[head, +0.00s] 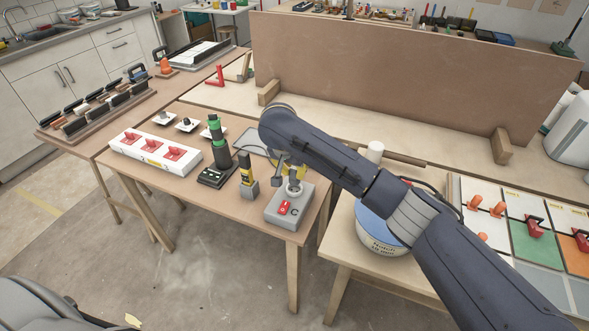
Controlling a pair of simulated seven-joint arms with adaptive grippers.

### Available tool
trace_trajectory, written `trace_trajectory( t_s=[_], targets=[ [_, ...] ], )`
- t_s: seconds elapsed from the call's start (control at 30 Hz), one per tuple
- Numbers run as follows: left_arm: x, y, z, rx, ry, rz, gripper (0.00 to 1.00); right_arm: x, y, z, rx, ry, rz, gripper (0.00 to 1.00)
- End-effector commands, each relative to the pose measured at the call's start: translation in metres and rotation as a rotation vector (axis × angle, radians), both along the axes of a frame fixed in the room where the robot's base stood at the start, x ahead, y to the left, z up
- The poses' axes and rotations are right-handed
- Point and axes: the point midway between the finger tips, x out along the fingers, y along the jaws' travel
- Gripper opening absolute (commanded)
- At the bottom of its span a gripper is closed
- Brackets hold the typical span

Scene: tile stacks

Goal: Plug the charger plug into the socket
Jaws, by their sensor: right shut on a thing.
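A grey box (288,212) with a red switch and a dark letter C sits at the front right corner of the wooden table. I take it for the socket. My right gripper (292,184) is directly over its top, pointing down, with its upper part partly hidden by my arm. It is shut on a small pale piece, probably the charger plug (294,190). The piece is at the box top; I cannot tell whether it is inserted or only close above. My left gripper is not in view.
A black-and-yellow tool (246,168) stands just left of the box. A green-and-black post (219,152) and a white strip with red parts (142,151) are further left. A labelled bowl (382,236) is to the right. A brown panel (400,75) stands behind.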

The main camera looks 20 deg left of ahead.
Motion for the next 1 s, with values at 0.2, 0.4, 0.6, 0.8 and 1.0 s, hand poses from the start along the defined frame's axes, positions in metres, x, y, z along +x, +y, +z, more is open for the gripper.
trace_trajectory(
  t_s=[0.2,0.4,0.6,0.8,1.0],
  targets=[
    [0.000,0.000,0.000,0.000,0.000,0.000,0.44,0.000,0.000,-0.004,-0.001,0.001,0.000,0.00],
    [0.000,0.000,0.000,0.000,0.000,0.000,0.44,0.000,0.000,-0.008,0.001,0.002,-0.001,0.00],
    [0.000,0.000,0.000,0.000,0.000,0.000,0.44,0.000,0.000,-0.011,0.000,0.001,-0.001,0.00],
    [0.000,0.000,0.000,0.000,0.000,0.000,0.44,0.000,0.000,-0.014,0.000,0.000,0.000,0.00],
    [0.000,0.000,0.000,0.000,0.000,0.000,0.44,0.000,0.000,-0.017,0.000,0.001,0.001,0.00]
  ],
)
